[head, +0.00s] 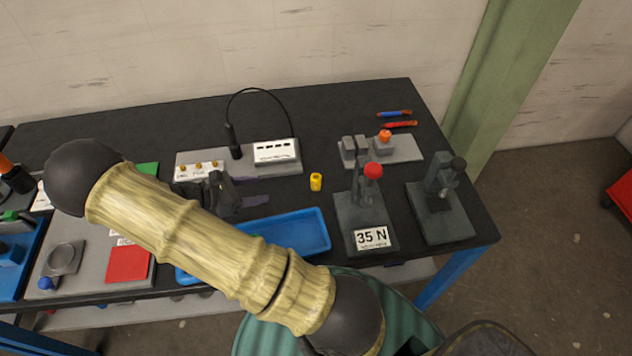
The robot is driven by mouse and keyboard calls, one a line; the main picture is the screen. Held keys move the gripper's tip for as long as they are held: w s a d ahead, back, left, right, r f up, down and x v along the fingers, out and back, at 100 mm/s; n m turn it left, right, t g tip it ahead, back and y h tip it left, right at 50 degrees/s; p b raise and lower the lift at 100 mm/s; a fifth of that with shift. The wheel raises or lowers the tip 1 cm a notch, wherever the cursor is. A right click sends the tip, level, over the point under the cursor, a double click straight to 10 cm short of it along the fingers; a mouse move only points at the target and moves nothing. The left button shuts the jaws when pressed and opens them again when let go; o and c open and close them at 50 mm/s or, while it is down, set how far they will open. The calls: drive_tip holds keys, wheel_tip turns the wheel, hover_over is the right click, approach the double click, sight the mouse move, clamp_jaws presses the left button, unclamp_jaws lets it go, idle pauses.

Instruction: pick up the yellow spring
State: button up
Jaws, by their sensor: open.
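The yellow spring (316,182) is a small yellow cylinder standing on the dark bench top, right of centre in the head view. My gripper (243,196) is dark and sits to the left of the spring, above the bench. It is open, and a clear gap separates it from the spring. I see nothing between its fingers. My arm hides part of the bench in front and to the left of the gripper.
A blue tray (300,232) lies in front of the spring. A grey press marked 35 N (365,215) with a red knob stands to its right, and another press (441,205) farther right. A grey station (283,165) with a white box and cable is behind.

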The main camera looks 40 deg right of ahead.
drive_tip(key=shift+d, duration=0.1)
drive_tip(key=p, duration=0.3)
approach(312, 181)
drive_tip(key=x, duration=0.3)
drive_tip(key=shift+d+f, duration=0.3)
drive_tip(key=shift+f, duration=0.1)
drive_tip(key=shift+d+f, duration=0.15)
drive_tip(key=shift+d, duration=0.1)
drive_tip(key=shift+s+d+p, duration=0.1)
drive_tip(key=shift+d+p, duration=0.2)
drive_tip(key=shift+p, duration=0.1)
drive_tip(key=p+x, duration=0.1)
drive_tip(key=x, duration=0.2)
drive_tip(key=shift+d+p, duration=0.3)
drive_tip(key=shift+p, duration=0.1)
drive_tip(key=shift+d+f, duration=0.2)
drive_tip(key=shift+d, duration=0.25)
drive_tip(key=shift+c, duration=0.2)
